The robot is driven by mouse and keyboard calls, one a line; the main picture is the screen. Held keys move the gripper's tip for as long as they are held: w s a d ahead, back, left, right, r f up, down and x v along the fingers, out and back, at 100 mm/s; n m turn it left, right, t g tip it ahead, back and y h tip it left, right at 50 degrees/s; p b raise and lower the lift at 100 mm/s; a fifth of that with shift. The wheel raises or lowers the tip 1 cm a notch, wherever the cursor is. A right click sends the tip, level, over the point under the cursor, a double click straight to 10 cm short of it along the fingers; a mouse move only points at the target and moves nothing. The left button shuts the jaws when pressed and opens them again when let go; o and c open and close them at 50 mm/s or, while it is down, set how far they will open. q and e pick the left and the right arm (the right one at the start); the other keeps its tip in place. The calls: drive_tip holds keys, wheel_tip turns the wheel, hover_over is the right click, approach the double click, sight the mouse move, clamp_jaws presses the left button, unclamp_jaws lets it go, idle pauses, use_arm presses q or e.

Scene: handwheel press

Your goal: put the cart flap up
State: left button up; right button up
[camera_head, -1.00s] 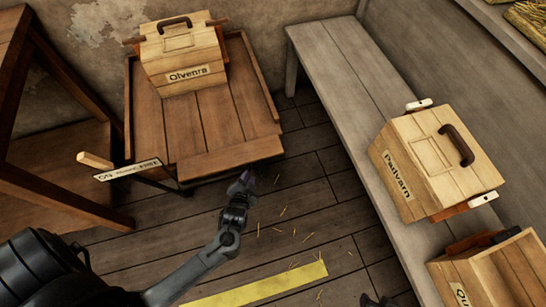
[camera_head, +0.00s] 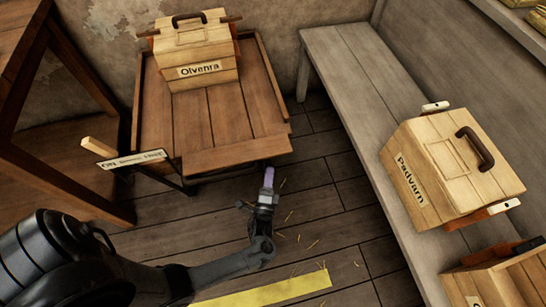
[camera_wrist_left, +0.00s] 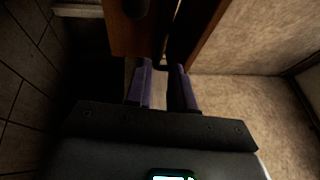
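The cart (camera_head: 222,115) is a brown wooden platform at the upper middle of the head view. Its flap (camera_head: 238,156) is the plank along the front edge, lying outward and not standing upright. My left gripper (camera_head: 267,178), with purple fingers, is just in front of the flap's right part; I cannot tell whether it touches. In the left wrist view the fingers (camera_wrist_left: 164,88) stand apart with a gap between them, and brown wood (camera_wrist_left: 132,38) shows just beyond their tips. My right gripper is not in view.
A box labelled Olvenra (camera_head: 195,60) stands at the cart's back. A handle with a sign (camera_head: 130,160) sticks out at the cart's front left. A grey bench (camera_head: 350,90) on the right carries a Padvarn box (camera_head: 450,165) and another box (camera_head: 500,280).

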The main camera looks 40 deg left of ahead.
sight(273, 156)
use_arm(q)
drive_tip(key=b+x, duration=0.2)
drive_tip(key=x, duration=0.5)
drive_tip(key=shift+w+a, duration=0.25)
drive_tip(key=shift+w, duration=0.05)
clamp_jaws()
